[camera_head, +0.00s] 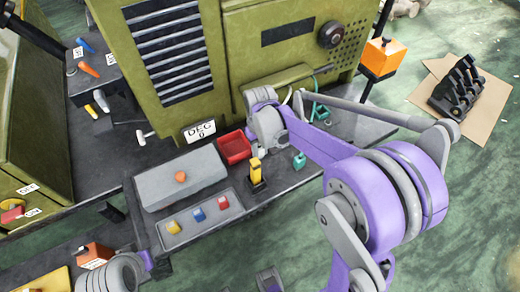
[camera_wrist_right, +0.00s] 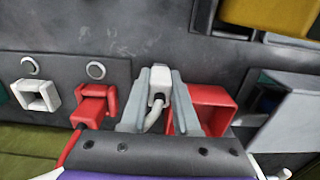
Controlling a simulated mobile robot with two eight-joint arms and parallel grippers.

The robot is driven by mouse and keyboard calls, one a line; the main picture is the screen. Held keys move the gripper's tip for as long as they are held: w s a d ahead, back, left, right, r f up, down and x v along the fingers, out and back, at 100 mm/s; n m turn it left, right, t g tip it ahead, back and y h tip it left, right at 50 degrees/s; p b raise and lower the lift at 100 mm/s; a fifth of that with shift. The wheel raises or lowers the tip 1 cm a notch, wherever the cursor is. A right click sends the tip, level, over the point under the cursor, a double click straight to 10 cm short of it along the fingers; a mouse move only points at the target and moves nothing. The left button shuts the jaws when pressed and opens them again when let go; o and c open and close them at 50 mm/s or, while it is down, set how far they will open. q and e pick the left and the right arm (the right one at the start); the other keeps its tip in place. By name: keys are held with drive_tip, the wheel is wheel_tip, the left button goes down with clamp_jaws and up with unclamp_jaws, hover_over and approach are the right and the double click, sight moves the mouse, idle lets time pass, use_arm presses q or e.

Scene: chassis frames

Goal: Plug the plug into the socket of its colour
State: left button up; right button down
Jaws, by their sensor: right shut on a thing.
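My right gripper (camera_wrist_right: 158,100) is shut on a white plug (camera_wrist_right: 159,84), whose white cable bends down between the fingers. In the right wrist view, a white square socket (camera_wrist_right: 38,95) is at the left, apart from the plug; no plug shows in it. Between them is a red socket (camera_wrist_right: 111,97) with a red plug (camera_wrist_right: 92,111) at it and a red cable running down; how deep it sits I cannot tell. A teal edge (camera_wrist_right: 3,95) shows at the far left.
An empty red tray (camera_head: 234,147) lies beside my right wrist. A yellow-and-black object (camera_head: 257,176) and a teal object (camera_head: 299,160) stand on the bench. A button panel (camera_head: 198,216) and grey box (camera_head: 180,179) are left. The green machine (camera_head: 236,45) rises behind.

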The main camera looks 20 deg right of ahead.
drive_tip(key=c, duration=1.1)
unclamp_jaws()
drive_tip(key=shift+f, duration=0.2)
drive_tip(key=o, duration=0.4)
drive_tip(key=shift+o, duration=0.2)
drive_tip(key=shift+r, duration=0.1)
